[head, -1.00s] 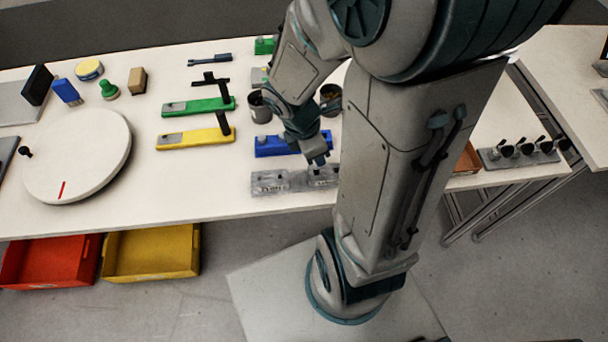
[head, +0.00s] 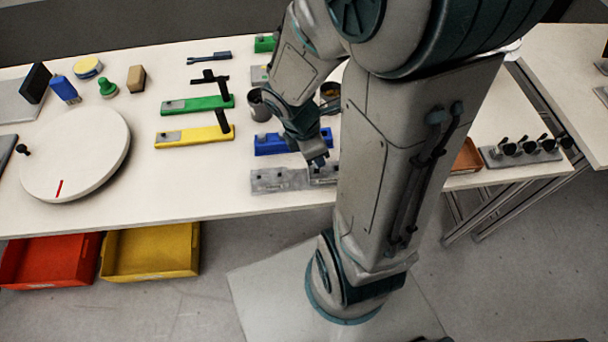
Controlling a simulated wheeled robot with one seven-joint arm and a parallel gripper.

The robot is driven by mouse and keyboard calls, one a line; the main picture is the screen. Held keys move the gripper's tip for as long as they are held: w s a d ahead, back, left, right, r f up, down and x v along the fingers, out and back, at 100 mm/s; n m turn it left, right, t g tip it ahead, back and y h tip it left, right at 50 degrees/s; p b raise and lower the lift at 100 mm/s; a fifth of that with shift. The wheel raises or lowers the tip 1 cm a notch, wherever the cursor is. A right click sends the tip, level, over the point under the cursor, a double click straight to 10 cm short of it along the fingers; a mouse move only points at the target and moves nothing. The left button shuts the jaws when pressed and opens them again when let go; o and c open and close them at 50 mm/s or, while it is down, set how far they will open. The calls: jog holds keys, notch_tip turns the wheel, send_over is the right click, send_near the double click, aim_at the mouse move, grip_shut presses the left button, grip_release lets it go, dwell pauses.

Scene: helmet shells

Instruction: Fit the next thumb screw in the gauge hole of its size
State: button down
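A grey gauge block (head: 280,181) lies near the front edge of the table, with dark spots on top that look like holes. Its right end is hidden behind my arm. My gripper (head: 318,162) points down just above the right part of the block. Its fingers are small and partly merged with the block behind them, so I cannot tell whether they are open or hold a screw. A grey cup (head: 259,106) stands left of my wrist, and another cup (head: 330,92) is partly hidden by the arm. No loose thumb screw can be made out.
A blue fixture (head: 282,142) lies just behind the gauge block. Yellow (head: 180,139) and green (head: 182,106) fixtures with dark uprights lie to the left. A white turntable (head: 85,155) fills the left side. Bare table lies between the turntable and the gauge block.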

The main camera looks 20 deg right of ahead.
jog(key=shift+f+b, duration=2)
jog(key=shift+f, duration=0.1)
dwell(1.7)
jog(key=c, duration=1.2)
grip_release()
jog(key=p+v, duration=0.2)
jog(key=v, duration=1.1)
jog(key=shift+r+p, duration=0.4)
jog(key=s+r+m+t+y, duration=0.1)
jog(key=m, duration=0.4)
jog(key=s+a+r+m+t+y, duration=0.1)
jog(key=m, duration=0.5)
jog(key=s+r+m+t+y, duration=0.1)
jog(key=m, duration=0.5)
jog(key=shift+a+r, duration=0.2)
jog(key=shift+r, duration=0.05)
